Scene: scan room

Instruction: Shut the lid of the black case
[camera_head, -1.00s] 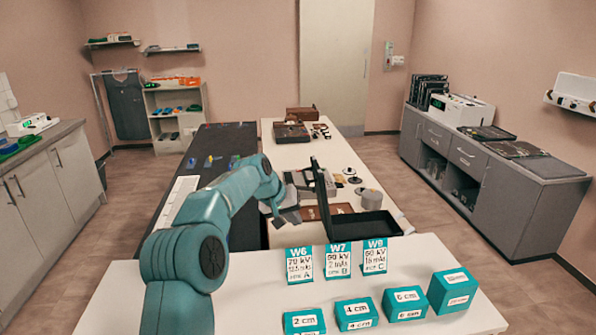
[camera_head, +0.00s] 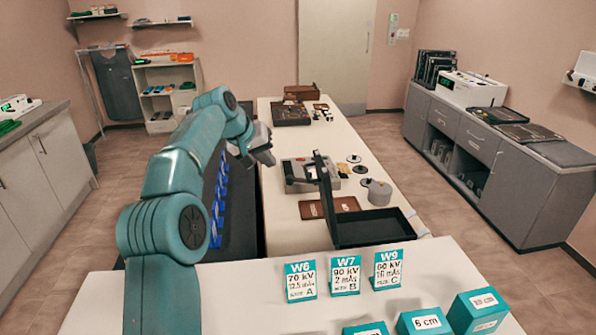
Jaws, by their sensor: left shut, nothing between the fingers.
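The black case (camera_head: 378,232) lies on the white table, with its empty inside showing. Its lid (camera_head: 326,190) stands up, nearly upright, on the left side of the case. My left gripper (camera_head: 264,155) is shut and empty. It hangs in the air to the left of the lid and farther back, apart from it. My right gripper is not in view.
A grey device (camera_head: 300,174) and a brown flat piece (camera_head: 312,209) are left of the lid. A grey cup-like can (camera_head: 379,192) stands behind the case. Teal-and-white cards (camera_head: 345,275) stand in front. Blue items (camera_head: 217,205) lie on the dark surface at left.

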